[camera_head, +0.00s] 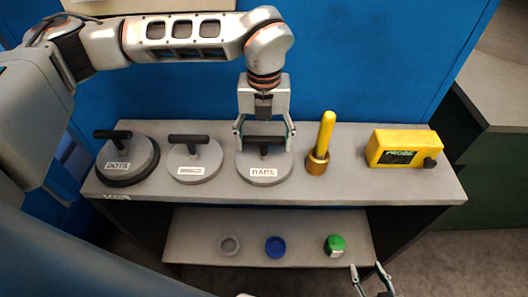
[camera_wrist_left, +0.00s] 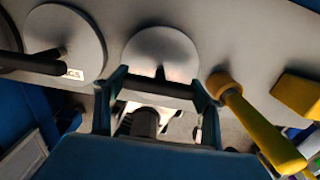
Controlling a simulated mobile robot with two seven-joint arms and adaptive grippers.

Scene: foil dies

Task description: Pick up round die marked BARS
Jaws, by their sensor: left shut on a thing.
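The round die marked BARS (camera_head: 264,174) is a grey disc with a black bar handle on top, near the middle of the upper shelf. It also shows in the wrist view (camera_wrist_left: 160,48), with its handle between my fingers. My left gripper (camera_head: 264,138) comes down from above and is shut on this handle, one finger at each end. The disc appears level and at the shelf surface; I cannot tell whether there is a gap below it. My right gripper (camera_head: 371,275) is at the lower right edge, its fingers apart and empty.
To the left stand a similar die (camera_head: 196,163) with an unreadable label and the die marked DOTS (camera_head: 128,160). To the right are a yellow-handled tool (camera_head: 325,135) and a yellow box (camera_head: 395,148).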

